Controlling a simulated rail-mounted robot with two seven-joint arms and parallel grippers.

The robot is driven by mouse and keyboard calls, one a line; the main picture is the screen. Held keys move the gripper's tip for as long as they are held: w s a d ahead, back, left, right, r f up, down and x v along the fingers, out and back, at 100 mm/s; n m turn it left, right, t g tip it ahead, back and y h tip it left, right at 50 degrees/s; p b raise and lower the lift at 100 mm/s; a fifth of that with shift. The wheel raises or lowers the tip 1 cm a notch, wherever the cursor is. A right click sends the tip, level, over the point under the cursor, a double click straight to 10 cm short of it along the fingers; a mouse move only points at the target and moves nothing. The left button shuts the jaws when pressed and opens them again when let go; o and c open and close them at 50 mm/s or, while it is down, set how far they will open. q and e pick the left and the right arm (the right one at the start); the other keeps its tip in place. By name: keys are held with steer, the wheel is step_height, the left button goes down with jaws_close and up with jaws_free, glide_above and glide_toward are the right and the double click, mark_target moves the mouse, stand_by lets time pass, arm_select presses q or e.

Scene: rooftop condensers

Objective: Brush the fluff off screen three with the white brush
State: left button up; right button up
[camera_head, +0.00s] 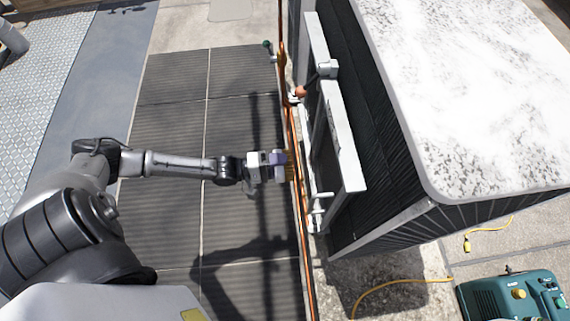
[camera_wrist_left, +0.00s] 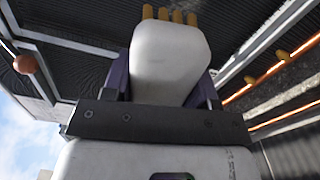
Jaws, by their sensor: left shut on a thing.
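The white brush (camera_wrist_left: 170,55) is held between the purple fingers of my left gripper (camera_head: 279,160). Its tan bristles point away from the gripper. In the head view, the gripper and bristles are beside the copper pipes, left of the condenser's grey metal frame (camera_head: 338,130). Dark finned screen surface (camera_head: 370,140) shows behind that frame, and dark mesh shows beyond the brush in the left wrist view (camera_wrist_left: 75,20). I cannot read a screen number or tell fluff clearly. Whether the bristles touch anything is unclear. My right gripper is out of view.
Copper pipes (camera_head: 299,190) run along the condenser (camera_head: 480,90), close to the gripper. A reddish ball-shaped knob (camera_head: 300,91) sticks out by the frame. A green machine (camera_head: 512,297) with a yellow hose (camera_head: 395,283) stands lower right.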

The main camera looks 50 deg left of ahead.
mark_target(317, 163)
arm_select(q)
steer(key=shift+a+f, duration=0.15)
steer(key=shift+f, duration=0.5)
steer(key=shift+w+b, duration=0.15)
steer(key=shift+b, duration=0.25)
steer(key=shift+b+x, duration=0.85)
steer(key=shift+x, duration=1.95)
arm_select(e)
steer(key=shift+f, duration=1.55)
arm_select(q)
steer(key=shift+w+d, duration=0.1)
steer(key=shift+d, duration=0.1)
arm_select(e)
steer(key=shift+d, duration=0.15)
arm_select(q)
steer(key=shift+x, duration=0.8)
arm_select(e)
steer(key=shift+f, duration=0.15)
arm_select(q)
steer(key=shift+d+r, duration=0.1)
